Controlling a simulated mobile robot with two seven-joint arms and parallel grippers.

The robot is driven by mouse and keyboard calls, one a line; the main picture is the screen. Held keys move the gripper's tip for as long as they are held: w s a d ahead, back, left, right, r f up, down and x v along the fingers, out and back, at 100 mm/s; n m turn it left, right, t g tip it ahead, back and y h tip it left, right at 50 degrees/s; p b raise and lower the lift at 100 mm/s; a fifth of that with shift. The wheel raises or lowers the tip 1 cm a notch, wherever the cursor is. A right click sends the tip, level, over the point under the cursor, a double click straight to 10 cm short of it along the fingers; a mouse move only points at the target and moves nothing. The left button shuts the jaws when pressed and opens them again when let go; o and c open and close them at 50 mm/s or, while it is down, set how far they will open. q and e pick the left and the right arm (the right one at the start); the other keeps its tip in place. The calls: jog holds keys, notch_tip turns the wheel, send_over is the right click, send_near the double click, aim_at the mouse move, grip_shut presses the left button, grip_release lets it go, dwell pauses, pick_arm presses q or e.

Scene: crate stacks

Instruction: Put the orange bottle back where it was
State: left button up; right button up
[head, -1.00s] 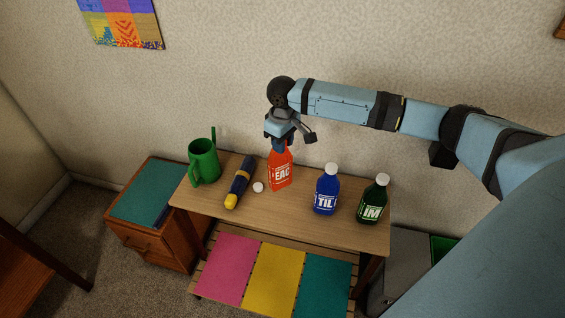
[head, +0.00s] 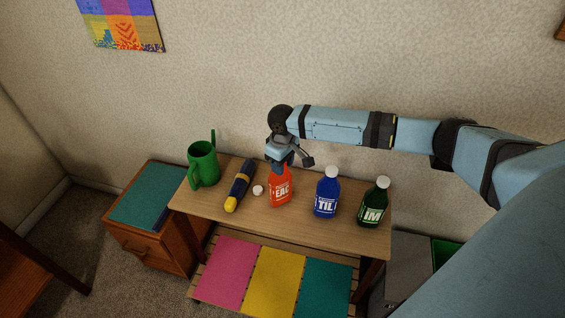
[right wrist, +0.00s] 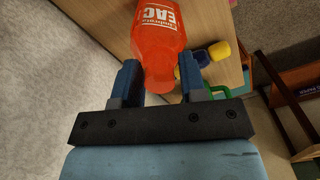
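The orange bottle (head: 280,188) with a white label is upright over the wooden table, between the white cap (head: 258,190) and the blue bottle (head: 326,194). I cannot tell whether its base touches the tabletop. My right gripper (head: 284,166) comes from above and is shut on the bottle's neck, hiding its top in the head view. In the right wrist view its fingers (right wrist: 161,84) sit on both sides of the neck, and the orange bottle (right wrist: 160,40) extends away from them. My left gripper is not in view.
Pink, yellow and teal mats (head: 272,280) lie on the lower shelf. A wooden cabinet (head: 150,246) stands at the left.

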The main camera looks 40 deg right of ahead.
jog(key=shift+o, duration=0.9)
notch_tip(320, 180, up, 12)
jog(key=p, duration=0.1)
jog(key=s+a+f+n+t+y, duration=0.1)
jog(key=s+a+f+t+y, duration=0.15)
jog(key=s+a+f, duration=0.45)
jog(key=s+a+f+n+t+y, duration=0.1)
jog(key=s+a+f+t+y, duration=0.15)
jog(key=a+f, duration=0.75)
jog(key=s+f+m+t+h, duration=0.1)
jog(key=s+m+t, duration=0.2)
jog(key=s, duration=1.3)
jog(key=shift+s+a+f+t+h, duration=0.25)
jog(key=shift+s+a+t+h, duration=0.15)
jog(key=shift+t, duration=0.9)
